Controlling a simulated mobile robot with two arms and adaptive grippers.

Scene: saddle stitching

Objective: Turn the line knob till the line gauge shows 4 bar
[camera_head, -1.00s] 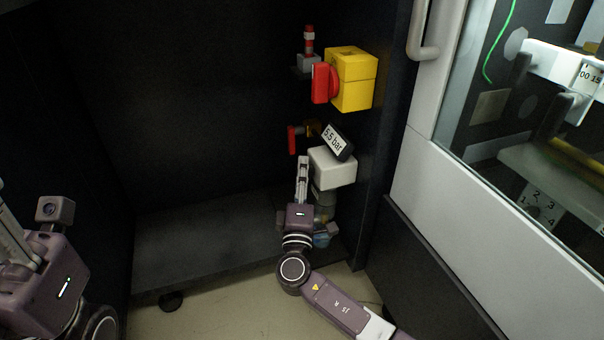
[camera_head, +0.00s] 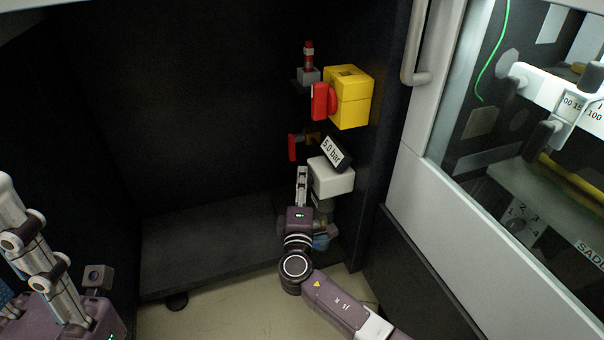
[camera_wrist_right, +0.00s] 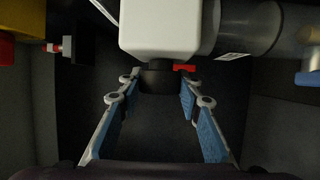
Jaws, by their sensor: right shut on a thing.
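The line gauge (camera_head: 333,152) is a dark tilted block whose display reads 5.0 bar in the head view. It sits on the white regulator body (camera_head: 332,180), which also shows at the top of the right wrist view (camera_wrist_right: 160,32). The line knob (camera_wrist_right: 160,79) is a short dark cylinder at the white body's end. My right gripper (camera_head: 302,173) is shut on the knob, its blue-padded fingers on either side. In the head view the gripper hides the knob. My left gripper (camera_head: 38,255) is at the lower left, partly cut off, away from the gauge; its opening is unclear.
A white-framed glass door (camera_head: 448,190) stands to the right. The dark shelf (camera_head: 205,250) at the left is clear.

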